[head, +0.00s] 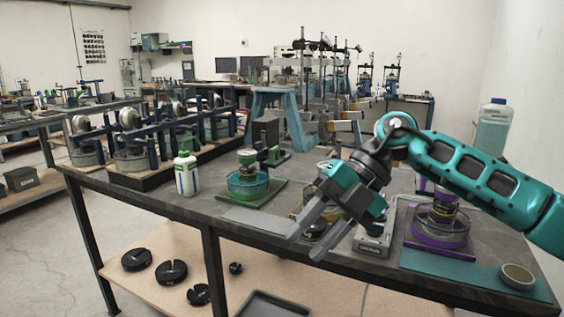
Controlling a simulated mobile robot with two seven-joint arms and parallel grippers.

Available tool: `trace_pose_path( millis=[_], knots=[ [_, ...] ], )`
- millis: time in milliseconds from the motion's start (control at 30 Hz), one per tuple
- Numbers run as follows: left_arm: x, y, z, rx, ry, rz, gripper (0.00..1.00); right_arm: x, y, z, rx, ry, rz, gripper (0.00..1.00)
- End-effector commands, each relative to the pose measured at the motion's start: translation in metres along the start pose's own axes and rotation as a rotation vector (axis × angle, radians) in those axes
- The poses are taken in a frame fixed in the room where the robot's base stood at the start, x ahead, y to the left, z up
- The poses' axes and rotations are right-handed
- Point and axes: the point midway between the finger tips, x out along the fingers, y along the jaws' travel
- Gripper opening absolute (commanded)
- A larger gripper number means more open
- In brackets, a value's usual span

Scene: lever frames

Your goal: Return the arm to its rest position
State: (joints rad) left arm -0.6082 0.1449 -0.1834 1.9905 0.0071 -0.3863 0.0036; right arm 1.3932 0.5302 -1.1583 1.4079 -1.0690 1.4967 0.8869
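My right arm (470,172) comes in from the right edge and reaches over the right part of the dark workbench (195,205). My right gripper (305,246) points down and to the left above the bench, near its front edge. Its two grey fingers are apart, with nothing visible between them. The gripper hides part of a yellowish device behind it. My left arm and gripper are not in view.
A green-based device (248,184) and a white bottle (186,174) stand left of the gripper. A purple-based device (441,224), a grey box-like unit (374,240) and a small round dish (517,276) are below my arm. A large bottle (494,128) stands behind it.

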Motion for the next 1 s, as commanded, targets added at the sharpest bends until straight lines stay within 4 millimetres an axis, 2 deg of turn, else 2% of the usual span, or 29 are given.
trace_pose_path(
  millis=[33, 100, 200, 300, 400, 533, 667, 767, 867, 967, 1000],
  knots=[
    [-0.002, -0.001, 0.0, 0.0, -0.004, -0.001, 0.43, 0.023, 0.009, -0.006, -0.016, 0.055, 0.111, 0.38],
    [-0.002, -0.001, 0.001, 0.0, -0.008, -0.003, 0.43, 0.044, 0.024, -0.013, -0.029, 0.104, 0.268, 0.38],
    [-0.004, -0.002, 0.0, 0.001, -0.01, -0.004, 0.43, 0.064, 0.043, -0.021, -0.02, 0.15, 0.499, 0.38],
    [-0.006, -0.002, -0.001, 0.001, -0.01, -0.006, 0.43, 0.073, 0.058, -0.025, 0.025, 0.17, 0.728, 0.38],
    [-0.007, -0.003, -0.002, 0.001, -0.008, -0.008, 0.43, 0.074, 0.064, -0.024, 0.106, 0.16, 0.949, 0.38],
    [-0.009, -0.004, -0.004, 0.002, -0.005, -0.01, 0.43, 0.07, 0.057, -0.012, 0.263, 0.106, 1.212, 0.38],
    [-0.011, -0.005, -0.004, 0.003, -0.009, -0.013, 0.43, 0.066, 0.029, 0.006, 0.472, 0.009, 1.432, 0.38],
    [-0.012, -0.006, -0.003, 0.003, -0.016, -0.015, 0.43, 0.068, -0.006, 0.02, 0.665, -0.091, 1.561, 0.38],
    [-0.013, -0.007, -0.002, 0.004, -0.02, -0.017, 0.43, 0.076, -0.052, 0.029, 0.882, -0.206, 1.651, 0.38],
    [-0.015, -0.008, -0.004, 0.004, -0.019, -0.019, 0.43, 0.091, -0.107, 0.031, 1.115, -0.333, 1.695, 0.38],
    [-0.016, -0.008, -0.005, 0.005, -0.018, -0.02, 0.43, 0.099, -0.131, 0.029, 1.214, -0.387, 1.698, 0.38]
  ],
)
